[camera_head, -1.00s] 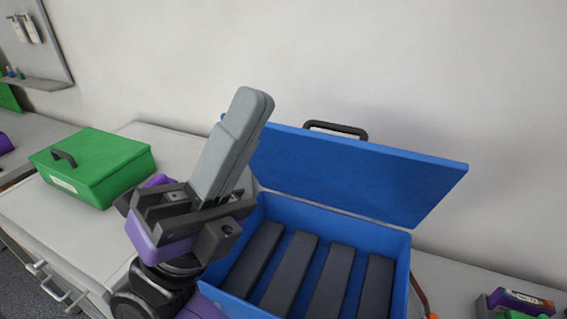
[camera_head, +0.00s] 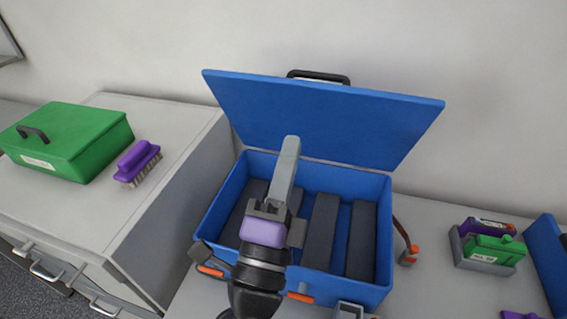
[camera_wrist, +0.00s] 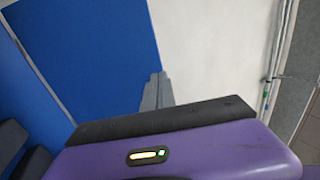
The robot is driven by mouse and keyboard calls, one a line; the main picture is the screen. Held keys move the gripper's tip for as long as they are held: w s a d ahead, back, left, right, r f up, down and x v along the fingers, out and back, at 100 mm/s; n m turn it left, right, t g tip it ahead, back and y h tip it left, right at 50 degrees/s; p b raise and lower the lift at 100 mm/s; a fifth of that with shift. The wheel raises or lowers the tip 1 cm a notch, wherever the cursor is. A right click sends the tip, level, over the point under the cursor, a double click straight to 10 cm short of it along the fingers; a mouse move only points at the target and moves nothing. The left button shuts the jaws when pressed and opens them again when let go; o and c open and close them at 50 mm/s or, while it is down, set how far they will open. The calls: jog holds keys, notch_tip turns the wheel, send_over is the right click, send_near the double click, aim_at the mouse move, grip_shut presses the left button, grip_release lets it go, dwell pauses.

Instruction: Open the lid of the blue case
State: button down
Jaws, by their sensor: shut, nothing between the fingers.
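The blue case (camera_head: 375,290) stands on the grey worktop with its lid (camera_head: 330,118) raised and tilted back toward the wall. A black handle (camera_head: 318,75) shows at the lid's top edge. Several dark grey bars lie side by side in the case. My gripper (camera_head: 289,142) is over the case's open middle, in front of the lid, with its grey fingers together and empty. In the wrist view, the finger ends (camera_wrist: 157,90) appear against the edge between the blue lid (camera_wrist: 95,50) and the pale wall. I cannot tell whether they touch the lid.
A green case (camera_head: 70,140) and a purple brush (camera_head: 138,162) sit on the cabinet to the left. A grey tray with green and purple items (camera_head: 490,250) stands to the right, beside another blue container (camera_head: 550,260). Orange-tipped latches (camera_head: 300,296) stick out at the blue case's front.

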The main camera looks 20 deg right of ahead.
aim_at(307, 88)
jog(key=p+x, duration=0.2)
jog(key=x, duration=0.7)
